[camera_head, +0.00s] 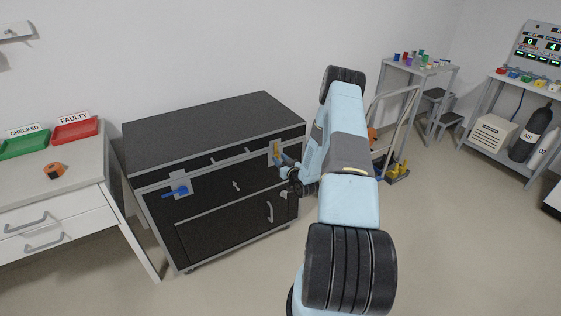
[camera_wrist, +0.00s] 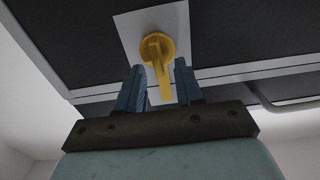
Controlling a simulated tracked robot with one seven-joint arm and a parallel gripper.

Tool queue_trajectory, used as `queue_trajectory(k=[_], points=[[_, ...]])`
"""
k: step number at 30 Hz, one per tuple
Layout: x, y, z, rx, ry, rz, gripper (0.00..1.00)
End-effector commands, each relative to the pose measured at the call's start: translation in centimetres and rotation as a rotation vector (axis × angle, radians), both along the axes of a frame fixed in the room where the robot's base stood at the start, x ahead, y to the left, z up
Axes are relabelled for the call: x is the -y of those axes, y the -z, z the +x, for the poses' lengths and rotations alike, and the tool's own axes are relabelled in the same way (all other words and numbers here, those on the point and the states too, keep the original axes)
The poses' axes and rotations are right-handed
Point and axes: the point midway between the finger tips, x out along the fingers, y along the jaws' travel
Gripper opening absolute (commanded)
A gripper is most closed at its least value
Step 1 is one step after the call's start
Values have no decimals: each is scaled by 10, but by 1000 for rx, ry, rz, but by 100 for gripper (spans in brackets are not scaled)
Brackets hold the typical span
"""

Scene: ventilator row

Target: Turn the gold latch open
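The gold latch (camera_head: 276,149) is on a pale plate at the right of the black case's front. In the wrist view the latch (camera_wrist: 157,52) has a round hub, and its handle points toward my gripper. My gripper (camera_wrist: 159,75) is open there, with one blue finger on each side of the handle. I see a gap between the handle and the right finger; the left finger is close to it, and I cannot tell if they touch. In the head view my gripper (camera_head: 283,161) is at the latch, partly hidden by my arm. The black case (camera_head: 212,126) has its lid down.
A blue latch (camera_head: 176,190) is on the case's left front. A small door with a handle (camera_head: 270,211) is below. A white drawer table (camera_head: 85,180) with green and red trays stands at left. A hand truck (camera_head: 397,120) and shelves stand at right. Floor in front is clear.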

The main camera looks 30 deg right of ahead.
Motion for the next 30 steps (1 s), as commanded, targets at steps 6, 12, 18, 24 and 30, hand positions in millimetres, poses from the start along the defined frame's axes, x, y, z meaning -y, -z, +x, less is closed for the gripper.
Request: queue_trajectory(k=[6,12,18,24,30], points=[[0,0,0,0,0,0,20],[0,0,0,0,0,0,1],[0,0,0,0,0,0,0],[0,0,-1,0,0,0,0],[0,0,-1,0,0,0,0]])
